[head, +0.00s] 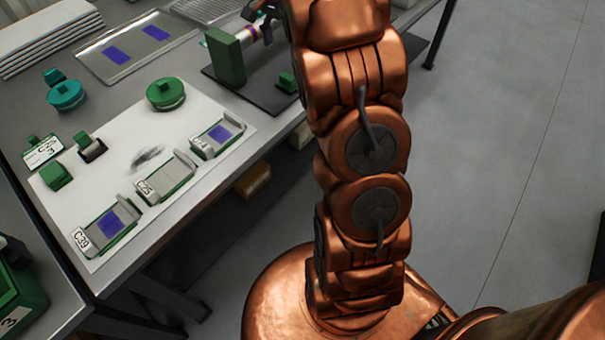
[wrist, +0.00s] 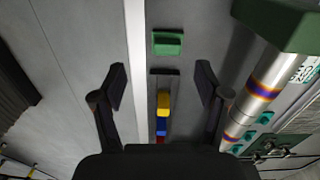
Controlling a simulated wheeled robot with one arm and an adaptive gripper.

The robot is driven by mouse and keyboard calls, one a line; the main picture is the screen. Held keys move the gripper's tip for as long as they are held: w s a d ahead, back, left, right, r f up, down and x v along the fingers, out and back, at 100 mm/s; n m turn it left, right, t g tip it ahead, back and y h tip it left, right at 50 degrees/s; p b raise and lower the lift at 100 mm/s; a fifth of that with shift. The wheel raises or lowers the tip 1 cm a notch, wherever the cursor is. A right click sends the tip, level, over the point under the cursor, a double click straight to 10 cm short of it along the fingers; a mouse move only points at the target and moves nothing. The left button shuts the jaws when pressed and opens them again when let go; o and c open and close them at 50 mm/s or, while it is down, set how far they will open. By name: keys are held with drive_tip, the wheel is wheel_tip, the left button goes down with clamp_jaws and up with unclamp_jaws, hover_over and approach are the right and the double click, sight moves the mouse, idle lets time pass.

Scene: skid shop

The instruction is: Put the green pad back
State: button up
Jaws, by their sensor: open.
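A small green pad (wrist: 168,43) lies on a grey surface beyond my fingertips in the wrist view. My gripper (wrist: 161,80) is open, with nothing between its fingers. In the head view, a small green block (head: 287,82) sits on a dark plate (head: 262,98), beside a taller green block (head: 226,55) with a metal tube; I cannot tell for sure that it is the same pad. On the white sheet (head: 137,117), other green pieces include a round one (head: 166,93) and a square one (head: 55,175). My gripper is mostly hidden by my arm in the head view.
In the wrist view, a metal tube (wrist: 265,88) with heat-tinted bands runs along the right, and a yellow, blue and red strip (wrist: 163,110) lies between the fingers' line of sight. Several labelled holders, including C25 (head: 165,180), stand on the sheet. Floor at right is clear.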

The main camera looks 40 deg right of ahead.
drive_tip(key=s+a+f+n, duration=0.1)
drive_tip(key=s+a+n, duration=0.3)
drive_tip(key=s+a, duration=0.3)
drive_tip(key=s+a+f+n+g, duration=0.1)
drive_tip(key=s+a+n, duration=0.4)
drive_tip(key=s, duration=1.2)
drive_tip(key=s+a+f+n+g, duration=0.1)
drive_tip(key=s+a+f+n, duration=0.1)
drive_tip(key=s+a+n, duration=0.3)
drive_tip(key=s+a, duration=0.4)
drive_tip(key=s, duration=0.3)
drive_tip(key=shift+s+a+f, duration=0.15)
drive_tip(key=shift+s+a, duration=0.15)
drive_tip(key=shift+s, duration=0.05)
wheel_tip(320, 180, up, 14)
drive_tip(key=p, duration=1.2)
drive_tip(key=shift+w+f+p, duration=0.2)
drive_tip(key=shift+w+p, duration=0.1)
drive_tip(key=shift+w, duration=0.05)
drive_tip(key=shift+c, duration=0.3)
